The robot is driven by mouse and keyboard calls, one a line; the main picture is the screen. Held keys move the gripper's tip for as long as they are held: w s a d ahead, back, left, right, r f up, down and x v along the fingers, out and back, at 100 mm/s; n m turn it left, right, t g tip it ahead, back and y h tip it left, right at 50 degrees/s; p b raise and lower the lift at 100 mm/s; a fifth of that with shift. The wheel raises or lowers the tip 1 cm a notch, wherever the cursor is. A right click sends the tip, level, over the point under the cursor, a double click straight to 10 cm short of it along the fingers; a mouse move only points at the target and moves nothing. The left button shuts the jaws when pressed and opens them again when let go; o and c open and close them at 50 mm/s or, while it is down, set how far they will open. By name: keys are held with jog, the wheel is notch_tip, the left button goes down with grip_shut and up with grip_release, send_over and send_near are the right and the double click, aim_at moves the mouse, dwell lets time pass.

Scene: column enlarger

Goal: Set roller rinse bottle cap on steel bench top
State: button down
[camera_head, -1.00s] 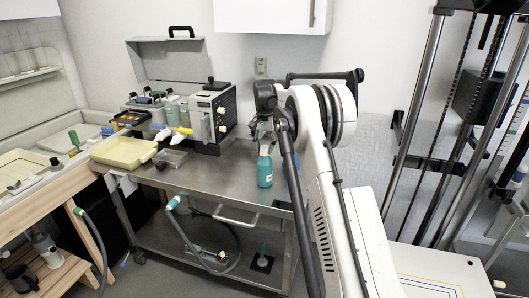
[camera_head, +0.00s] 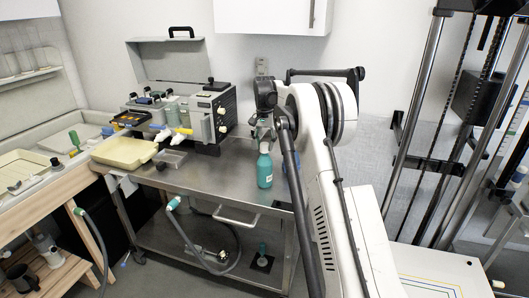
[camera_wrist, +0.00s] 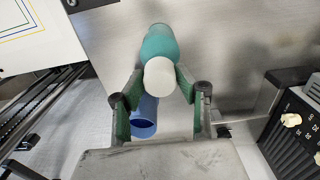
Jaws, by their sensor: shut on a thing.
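The teal rinse bottle (camera_head: 265,171) stands upright on the steel bench top (camera_head: 215,172), near its right end. Its white cap (camera_head: 264,147) shows at the top of the bottle, just below my gripper (camera_head: 264,134). In the wrist view the round white cap (camera_wrist: 159,77) lies between the fingertips of my gripper (camera_wrist: 160,84), which is shut on it. The teal bottle (camera_wrist: 159,42) shows directly behind the cap. I cannot tell whether the cap is seated on the neck or just clear of it.
A blue container (camera_wrist: 144,115) stands close to the bottle, mostly behind my arm in the head view. The grey processor machine (camera_head: 205,115) and a cream tray (camera_head: 124,152) occupy the bench's left and back. Bare steel lies left of the bottle.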

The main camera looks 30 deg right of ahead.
jog(key=shift+r+p, duration=0.7)
jog(key=shift+r, duration=1.05)
jog(key=shift+f, duration=0.1)
